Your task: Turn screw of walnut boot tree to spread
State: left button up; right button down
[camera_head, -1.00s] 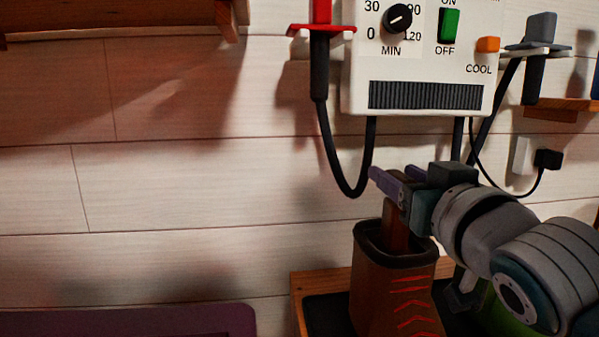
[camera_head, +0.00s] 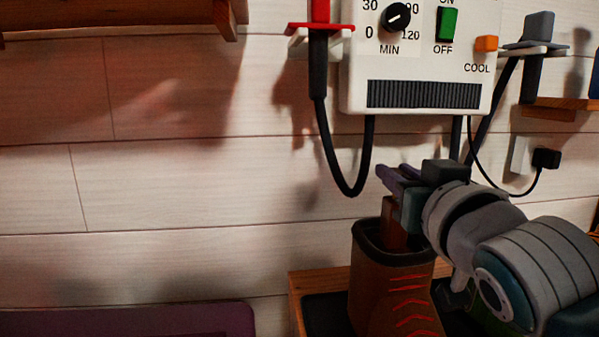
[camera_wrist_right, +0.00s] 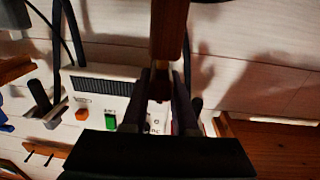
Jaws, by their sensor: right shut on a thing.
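A brown boot (camera_head: 392,295) with red laces and a dark collar stands upright at the lower right of the head view. The walnut boot tree (camera_head: 395,226) rises out of its top as a reddish-brown wooden post. My right gripper (camera_head: 392,178) is at the upper end of the post, above the boot, shut on the boot tree. My left gripper does not show.
The boot stands on a wood-edged tray (camera_head: 297,300) with a dark surface. A white dryer unit (camera_head: 425,60) with dial, switch and hanging black hoses is on the plank wall behind. A purple surface (camera_head: 130,320) lies at lower left. Wooden shelves edge the top left and right.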

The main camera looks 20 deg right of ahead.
jog(key=shift+h, duration=0.3)
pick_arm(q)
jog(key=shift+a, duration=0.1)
pick_arm(e)
jog(key=c, duration=0.7)
grip_release()
jog(key=shift+r, duration=0.1)
